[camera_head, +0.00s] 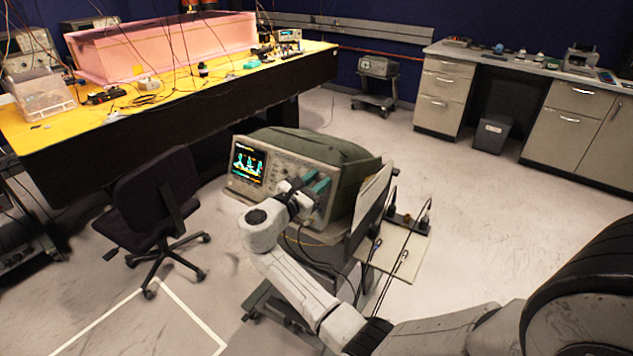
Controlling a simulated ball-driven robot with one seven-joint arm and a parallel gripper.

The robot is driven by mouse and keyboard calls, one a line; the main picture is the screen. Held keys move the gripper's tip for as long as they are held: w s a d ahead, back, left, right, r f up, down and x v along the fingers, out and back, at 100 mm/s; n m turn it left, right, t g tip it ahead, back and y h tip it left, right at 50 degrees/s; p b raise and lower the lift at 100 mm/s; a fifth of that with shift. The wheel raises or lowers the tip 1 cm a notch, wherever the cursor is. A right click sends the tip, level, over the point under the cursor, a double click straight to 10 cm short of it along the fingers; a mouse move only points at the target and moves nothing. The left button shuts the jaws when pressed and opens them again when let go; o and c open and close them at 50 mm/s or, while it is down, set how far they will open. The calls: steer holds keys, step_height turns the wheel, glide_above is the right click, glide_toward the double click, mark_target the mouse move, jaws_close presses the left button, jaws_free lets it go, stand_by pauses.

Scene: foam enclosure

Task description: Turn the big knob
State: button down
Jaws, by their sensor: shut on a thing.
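An instrument (262,165) with a lit colour screen and a dark green cover stands on a cart. My arm reaches to the right part of its front panel. My gripper (318,186), with teal fingers, is shut at the panel. The big knob is hidden behind the fingers and wrist, so its angle cannot be seen.
An office chair (155,205) stands left of the instrument. A flat panel (370,210) and a board with cables (400,250) are close on the right. A yellow-topped bench (200,85) with a pink foam box (160,48) is behind. Open floor lies to the right.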

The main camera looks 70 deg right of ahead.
steer(key=m+g+b, duration=0.1)
steer(key=m+b, duration=0.1)
steer(key=m, duration=0.1)
steer(key=shift+w+f+y, duration=0.1)
steer(key=shift+y, duration=0.3)
steer(key=shift+m+g+y+b, duration=0.45)
steer(key=shift+m+b, duration=0.2)
steer(key=shift+m, duration=0.7)
steer(key=shift+m+g+y+b, duration=0.35)
steer(key=shift+m+g+b, duration=0.25)
steer(key=shift+m, duration=0.75)
steer(key=shift+r, duration=0.2)
steer(key=c, duration=0.8)
jaws_free()
steer(key=b+v, duration=0.1)
steer(key=v, duration=0.9)
steer(key=shift+w+a+b, duration=0.25)
steer(key=shift+a+b, duration=0.05)
steer(key=shift+b, duration=0.05)
